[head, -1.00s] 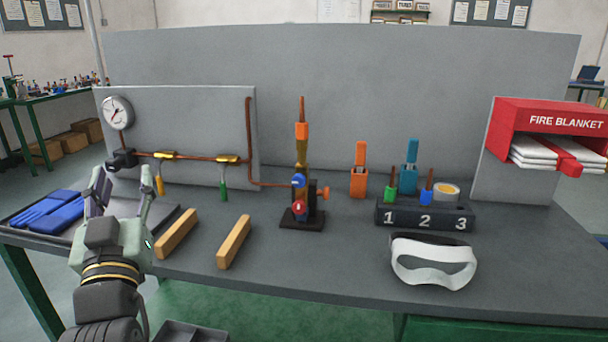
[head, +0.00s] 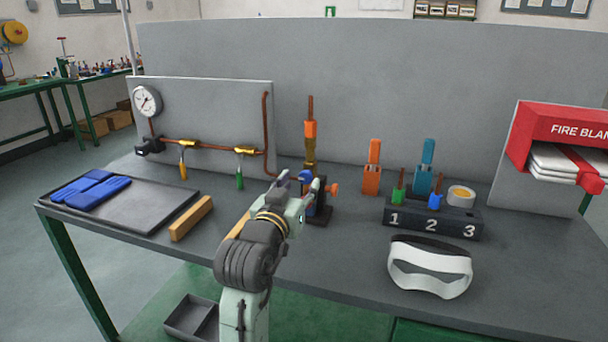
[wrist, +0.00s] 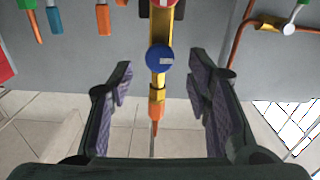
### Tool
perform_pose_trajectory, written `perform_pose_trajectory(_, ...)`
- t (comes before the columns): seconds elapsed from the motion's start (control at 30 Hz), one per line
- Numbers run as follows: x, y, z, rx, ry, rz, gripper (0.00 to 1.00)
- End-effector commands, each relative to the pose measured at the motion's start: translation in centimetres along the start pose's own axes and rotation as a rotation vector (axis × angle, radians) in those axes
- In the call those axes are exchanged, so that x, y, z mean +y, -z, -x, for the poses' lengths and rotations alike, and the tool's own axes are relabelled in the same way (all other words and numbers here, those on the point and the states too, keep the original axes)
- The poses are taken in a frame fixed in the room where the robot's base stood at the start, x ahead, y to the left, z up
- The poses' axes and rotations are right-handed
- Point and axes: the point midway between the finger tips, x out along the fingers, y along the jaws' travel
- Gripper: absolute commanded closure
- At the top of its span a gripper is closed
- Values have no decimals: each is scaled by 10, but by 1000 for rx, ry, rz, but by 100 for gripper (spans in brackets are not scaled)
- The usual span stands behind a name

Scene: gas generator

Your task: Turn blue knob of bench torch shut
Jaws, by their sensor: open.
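The bench torch (head: 310,152) stands upright on the bench, with a brass tube and an orange top. Its blue knob (head: 306,176) shows partly behind my gripper (head: 300,183), which is open and empty in front of the torch. In the wrist view the scene is upside down. The blue knob (wrist: 160,58) lies between and beyond my two spread fingers (wrist: 160,97), with no contact visible. The red knob (wrist: 165,3) is cut off at the top edge there. In the head view my gripper hides the red knob.
An orange side fitting (head: 333,188) juts right from the torch. Copper pipe (head: 267,140) with valves runs to its left. A wooden block (head: 191,218) lies left of my arm, and another is mostly hidden behind it. A numbered rack (head: 432,219) and white visor (head: 430,272) are right.

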Motion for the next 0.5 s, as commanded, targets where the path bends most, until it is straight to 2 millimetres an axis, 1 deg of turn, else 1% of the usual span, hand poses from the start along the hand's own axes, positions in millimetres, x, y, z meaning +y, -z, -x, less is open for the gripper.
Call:
perform_pose_trajectory(0.03, 1, 1, -8, -2, -2, 1, 55)
perform_pose_trajectory(0.1, 0, 1, -18, -2, -1, 1, 55)
perform_pose_trajectory(0.2, 0, 1, -26, -1, 0, 1, 55)
perform_pose_trajectory(0.33, 0, 0, -31, 0, 0, 0, 55)
perform_pose_trajectory(0.5, 0, 0, -32, 1, 0, 0, 55)
